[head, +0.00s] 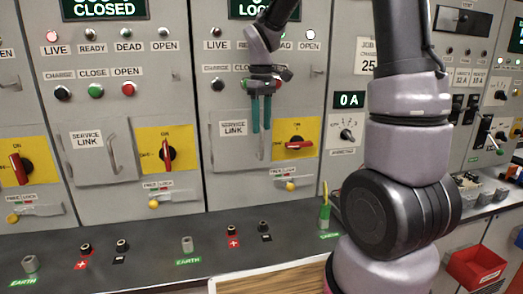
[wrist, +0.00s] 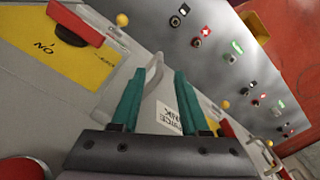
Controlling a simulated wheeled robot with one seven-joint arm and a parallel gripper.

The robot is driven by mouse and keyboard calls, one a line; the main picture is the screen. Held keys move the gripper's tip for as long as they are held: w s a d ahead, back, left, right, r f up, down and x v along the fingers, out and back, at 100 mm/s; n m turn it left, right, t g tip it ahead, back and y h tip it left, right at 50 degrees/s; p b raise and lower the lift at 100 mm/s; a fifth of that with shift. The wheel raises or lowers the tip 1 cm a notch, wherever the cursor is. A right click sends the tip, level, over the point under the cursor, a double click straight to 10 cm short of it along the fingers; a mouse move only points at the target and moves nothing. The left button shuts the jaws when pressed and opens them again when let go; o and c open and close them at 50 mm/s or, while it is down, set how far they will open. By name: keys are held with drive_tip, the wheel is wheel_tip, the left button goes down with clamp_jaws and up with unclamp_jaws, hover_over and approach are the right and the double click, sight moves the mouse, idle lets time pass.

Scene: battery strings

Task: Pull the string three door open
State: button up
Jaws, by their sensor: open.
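The grey service link door (head: 222,150) on the right-hand battery panel looks closed, with its label at the left. Its upright bar handle (head: 261,150) is partly hidden by my gripper (head: 261,131). The gripper's two teal fingers are open and point down in front of the handle's upper part. In the wrist view my gripper (wrist: 159,72) has its fingers apart, with the pale handle (wrist: 153,82) showing between them. I cannot tell whether either finger touches it.
A red rotary switch (head: 296,142) on a yellow plate sits right of the handle, with a yellow-knobbed lock lever (head: 290,186) below. A dark ledge (head: 140,262) with several terminals runs below the panels. A similar closed door (head: 90,165) is further left.

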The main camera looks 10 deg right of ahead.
sight(261, 161)
wheel_tip(261, 161, down, 9)
drive_tip(key=shift+r, duration=0.1)
idle(0.3)
clamp_jaws()
drive_tip(key=shift+a, duration=0.1)
idle(1.2)
